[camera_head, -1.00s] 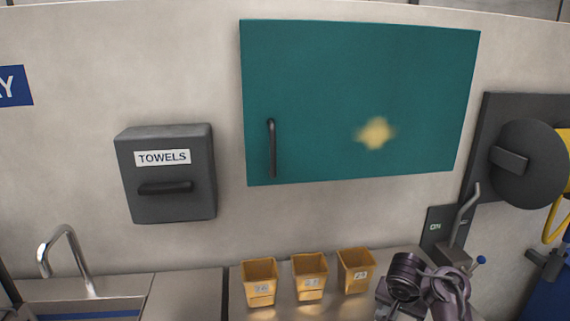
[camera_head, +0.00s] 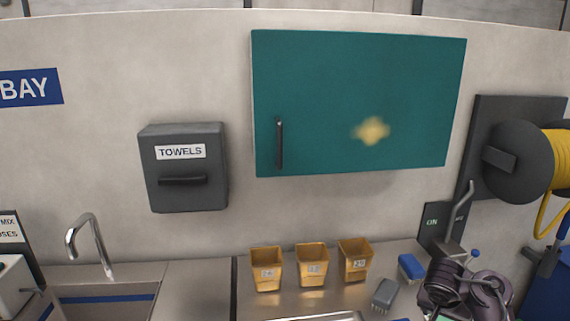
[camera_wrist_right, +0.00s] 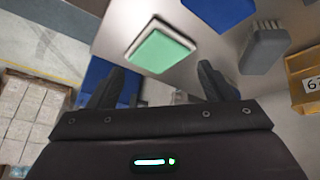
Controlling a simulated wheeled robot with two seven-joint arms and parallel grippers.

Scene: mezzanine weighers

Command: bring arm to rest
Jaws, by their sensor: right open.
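My right arm (camera_head: 465,288) shows at the lower right of the head view, over the right end of the steel counter. Its jaws are hidden there. In the right wrist view my right gripper (camera_wrist_right: 163,78) has its two dark fingers spread wide, with nothing between them. A green-topped pad (camera_wrist_right: 160,50) lies beyond the fingertips, apart from them. My left gripper is not in view.
A grey brush (camera_head: 385,294) and a blue block (camera_head: 410,267) lie on the counter beside my right arm. Three yellow bins (camera_head: 312,270) stand along the wall. A lever (camera_head: 460,208) and a hose reel (camera_head: 520,160) are at right. The teal cabinet (camera_head: 350,90) is shut.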

